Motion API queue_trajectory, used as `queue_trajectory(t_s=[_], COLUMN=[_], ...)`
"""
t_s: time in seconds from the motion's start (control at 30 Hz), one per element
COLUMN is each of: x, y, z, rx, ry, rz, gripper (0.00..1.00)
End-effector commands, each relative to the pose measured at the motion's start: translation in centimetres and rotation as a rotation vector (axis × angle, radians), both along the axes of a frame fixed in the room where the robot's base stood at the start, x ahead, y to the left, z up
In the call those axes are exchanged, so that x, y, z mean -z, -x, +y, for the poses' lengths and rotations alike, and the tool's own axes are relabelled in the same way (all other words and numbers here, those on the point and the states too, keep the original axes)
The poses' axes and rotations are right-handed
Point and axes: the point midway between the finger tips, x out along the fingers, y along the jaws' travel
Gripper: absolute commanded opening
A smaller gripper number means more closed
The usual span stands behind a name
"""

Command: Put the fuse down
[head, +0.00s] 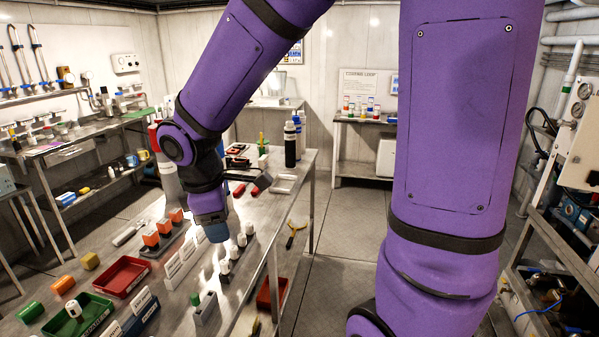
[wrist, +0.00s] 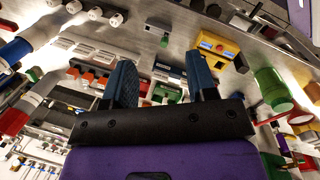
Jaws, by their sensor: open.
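A white cylinder (head: 73,308), possibly the fuse, sits in a green tray (head: 97,313) at the front left, apart from my gripper. White cylinders (wrist: 95,13) also show at the top left of the wrist view. I cannot tell for sure which piece is the fuse.
A red tray (head: 122,277), white label cards (head: 181,262) and orange blocks (head: 151,240) stand left of my gripper. A black bottle (head: 290,145) stands at the table's back.

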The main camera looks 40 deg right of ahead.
Motion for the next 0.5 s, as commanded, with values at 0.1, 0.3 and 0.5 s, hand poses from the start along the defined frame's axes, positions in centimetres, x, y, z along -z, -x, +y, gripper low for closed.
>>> queue_trajectory(t_s=[0.1,0.3,0.5], x=[-2.9,-7.0,-10.3], y=[1.8,5.4,9.6], z=[-1.3,-3.2,-4.9], rx=[0.158,0.429,0.688], ry=[0.0,-0.058,-0.184], rz=[-0.089,-0.229,-0.352], gripper=[0.52,0.52,0.52])
